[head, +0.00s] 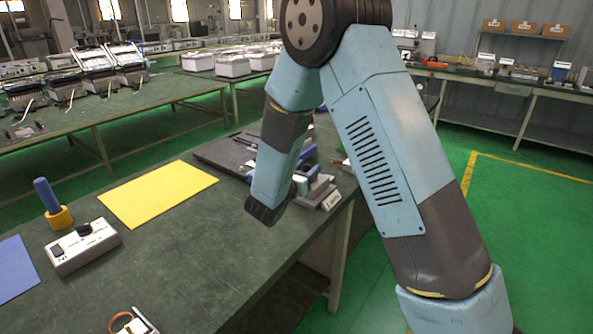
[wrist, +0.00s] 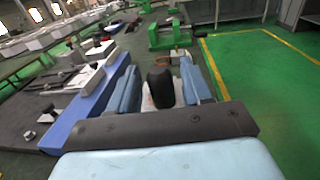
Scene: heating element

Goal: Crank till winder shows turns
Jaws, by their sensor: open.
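The winder (wrist: 92,104) shows at the left of the wrist view, with a blue side and grey metal parts on a dark board. In the head view the dark board (head: 222,152) is partly hidden behind my arm. My gripper (wrist: 161,82) is open, its two blue fingers pointing forward beside the winder. A black rounded knob (wrist: 160,88), seemingly the crank's handle, stands between the fingers. I cannot tell whether either finger touches it. No turns reading is legible in either view.
On the bench are a yellow sheet (head: 158,193), a white switch box (head: 83,246), a blue-handled tool in a yellow holder (head: 58,215) and a blue sheet (head: 14,268). A small label (head: 331,200) sits at the bench edge. Open green floor (head: 535,215) lies to the right.

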